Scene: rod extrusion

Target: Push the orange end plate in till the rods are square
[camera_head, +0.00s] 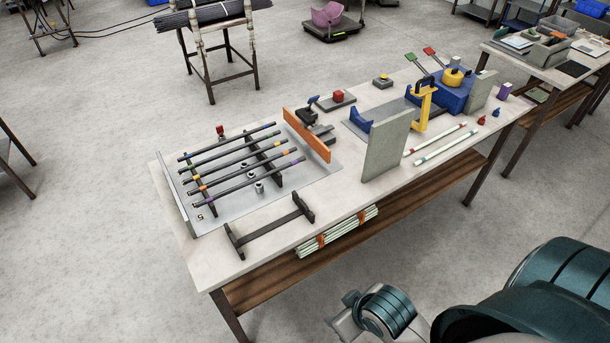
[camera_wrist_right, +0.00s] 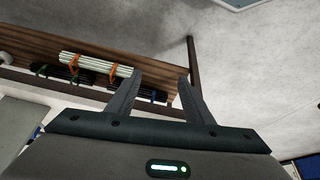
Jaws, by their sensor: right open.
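The orange end plate (camera_head: 307,137) stands upright at the right end of a grey tray (camera_head: 318,172) on the table. Several dark rods (camera_head: 235,165) with coloured bands lie side by side on dark supports. Their right ends are uneven and look apart from the orange plate. A grey upright stop (camera_head: 176,198) edges the tray's left end; the rods' left ends look short of it. My right gripper (camera_wrist_right: 160,95) is open and empty in the wrist view, well away from the plate. In the head view my right arm is low at right, in front of the table. My left gripper is out of view.
A tall grey panel (camera_head: 388,147), yellow clamp (camera_head: 424,108) and blue machine (camera_head: 455,90) stand right of the plate. A dark H-shaped frame (camera_head: 270,227) lies at the front edge. Strapped pale rods (camera_head: 337,232) lie on the lower shelf, also in the wrist view (camera_wrist_right: 97,64).

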